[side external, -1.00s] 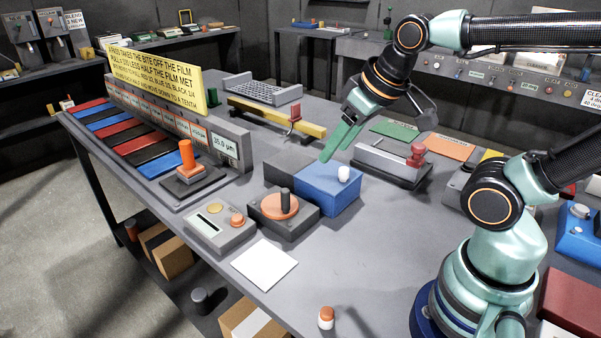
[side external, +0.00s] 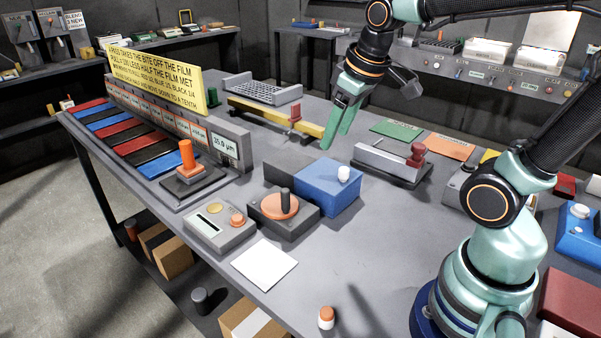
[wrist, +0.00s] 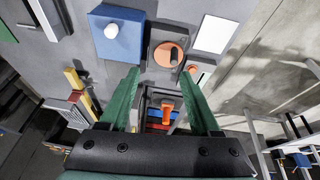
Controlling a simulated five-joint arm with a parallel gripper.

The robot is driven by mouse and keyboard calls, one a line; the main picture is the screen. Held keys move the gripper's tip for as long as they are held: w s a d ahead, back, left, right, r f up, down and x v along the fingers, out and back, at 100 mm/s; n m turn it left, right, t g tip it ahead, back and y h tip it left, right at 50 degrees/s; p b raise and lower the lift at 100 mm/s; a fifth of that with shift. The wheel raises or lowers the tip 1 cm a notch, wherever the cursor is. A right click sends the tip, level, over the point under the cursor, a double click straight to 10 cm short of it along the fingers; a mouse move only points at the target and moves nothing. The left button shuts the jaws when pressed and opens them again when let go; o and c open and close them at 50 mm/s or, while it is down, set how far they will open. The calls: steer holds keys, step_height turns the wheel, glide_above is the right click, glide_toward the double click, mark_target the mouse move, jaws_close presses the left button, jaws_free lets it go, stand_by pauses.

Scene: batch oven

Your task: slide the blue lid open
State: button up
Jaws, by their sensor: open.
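The blue lid (side external: 318,184) lies as the top of a box on the grey bench, with a white knob (side external: 343,173) standing on its right part. A dark grey part of the box (side external: 283,171) shows at its back left. In the wrist view the blue lid (wrist: 121,18) and its white knob (wrist: 112,30) are at the upper left. My gripper (side external: 338,138) is open and empty, above and behind the lid, apart from it. Its two green fingers (wrist: 165,82) are spread wide in the wrist view.
An orange dial with a black handle (side external: 280,205) stands in front of the lid. A grey clamp with a red knob (side external: 393,162) stands to its right. A yellow bar (side external: 275,117) lies behind. A white sheet (side external: 264,264) lies near the front edge.

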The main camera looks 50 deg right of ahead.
steer(key=w+d+f+n+g, duration=0.1)
steer(key=w+d+f+g, duration=0.1)
steer(key=w+d, duration=0.3)
steer(key=n+g, duration=0.1)
steer(key=g, duration=0.1)
glide_above(345, 169)
step_height(345, 169, down, 3)
step_height(345, 169, down, 12)
steer(key=shift+d+f, duration=0.15)
jaws_close()
steer(key=shift+w, duration=0.1)
stand_by(1.1)
